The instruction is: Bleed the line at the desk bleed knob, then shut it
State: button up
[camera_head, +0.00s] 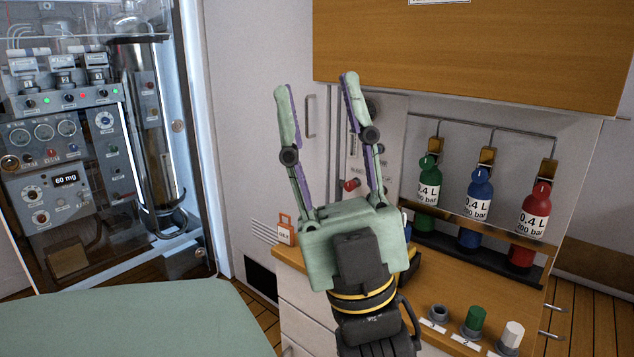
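My gripper (316,84) is open and empty. Its two green fingers point up and stand apart, in front of the white cabinet and the panel behind the desk. A light grey fill panel (386,128) stands at the back of the wooden desk (440,268), partly hidden by my right finger. A small red knob (350,185) shows between the fingers, low on that panel. I cannot read its label, so I cannot tell whether it is the bleed knob. A dark round part (373,104) shows just right of the right fingertip. My gripper's body hides part of the desk.
Green (428,182), blue (479,194) and red (535,213) bottles stand in a rack on the right. Small numbered pieces, including a green one (475,319), line the desk's front. An orange tag (286,230) is at its left. A wooden cupboard (480,50) overhangs.

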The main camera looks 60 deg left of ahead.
aim_at(350, 185)
jog(key=u, duration=1.6)
jog(key=l+u, duration=0.25)
jog(key=u, duration=0.2)
jog(key=l+u, duration=0.3)
jog(key=u, duration=0.15)
jog(key=l+u, duration=0.3)
jog(key=u, duration=0.15)
